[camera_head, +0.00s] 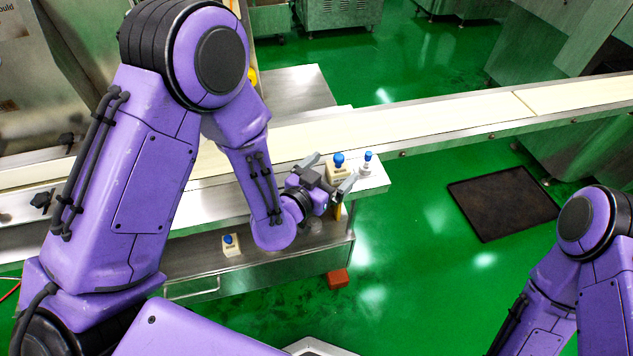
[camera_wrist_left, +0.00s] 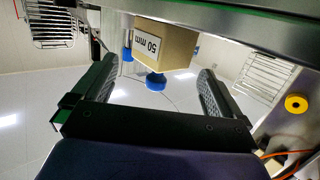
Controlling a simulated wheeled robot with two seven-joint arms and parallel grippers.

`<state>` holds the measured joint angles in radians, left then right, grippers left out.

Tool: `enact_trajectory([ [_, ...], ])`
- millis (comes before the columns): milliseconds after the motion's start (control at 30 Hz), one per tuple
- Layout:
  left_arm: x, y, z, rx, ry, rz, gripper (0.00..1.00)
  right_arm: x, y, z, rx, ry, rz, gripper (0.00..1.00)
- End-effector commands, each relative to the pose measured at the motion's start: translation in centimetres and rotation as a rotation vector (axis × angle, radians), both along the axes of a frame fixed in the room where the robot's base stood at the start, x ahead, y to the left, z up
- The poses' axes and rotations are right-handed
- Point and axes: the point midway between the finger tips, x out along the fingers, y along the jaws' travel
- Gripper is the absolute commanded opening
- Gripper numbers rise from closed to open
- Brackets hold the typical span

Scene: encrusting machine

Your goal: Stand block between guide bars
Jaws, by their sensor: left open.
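A beige block with a blue knob (camera_head: 338,160) stands on the metal ledge beside the conveyor. In the left wrist view the block (camera_wrist_left: 178,48) carries a "50 mm" label, and its blue knob points toward my gripper. My left gripper (camera_head: 333,168) is open, with one finger to each side of the block; in the wrist view there is clear space between the fingers (camera_wrist_left: 155,95) and the block. The conveyor (camera_head: 430,118) runs across behind the ledge. I cannot clearly make out the guide bars. My right arm shows at the lower right; its gripper is out of view.
A small white piece with a blue knob (camera_head: 366,167) stands right of the block. Another beige block with a blue knob (camera_head: 231,245) sits on the lower shelf. A red block (camera_head: 338,279) is by the shelf's front right corner. A dark mat (camera_head: 503,203) lies on the green floor.

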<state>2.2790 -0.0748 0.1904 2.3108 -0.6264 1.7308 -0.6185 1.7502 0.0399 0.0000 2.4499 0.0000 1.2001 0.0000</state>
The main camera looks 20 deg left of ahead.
Motion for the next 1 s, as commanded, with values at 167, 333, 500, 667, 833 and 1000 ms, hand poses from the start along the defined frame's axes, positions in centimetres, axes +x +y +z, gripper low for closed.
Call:
enact_trajectory([
  [167,-5.0,1.5,0.8,0.005,0.004,-0.003,1.0,0.0,0.0,-0.4,0.001,0.001,0.0,0.43],
  [333,-7.4,2.2,1.8,0.007,0.003,-0.002,1.0,0.0,0.0,2.8,0.0,0.0,0.0,0.43],
  [500,-8.4,2.5,1.5,0.002,0.001,0.0,1.0,0.0,0.0,3.5,0.0,0.0,0.0,0.43],
  [667,-8.5,2.6,1.3,0.001,-0.001,0.001,1.0,0.0,0.0,3.3,0.0,0.0,0.0,0.43],
  [833,-8.4,2.6,1.3,0.001,-0.001,0.001,1.0,0.0,0.0,3.3,0.0,0.0,0.0,0.43],
  [1000,-8.4,2.5,1.3,0.001,-0.001,0.001,1.0,0.0,0.0,3.3,0.0,0.0,0.0,0.43],
])
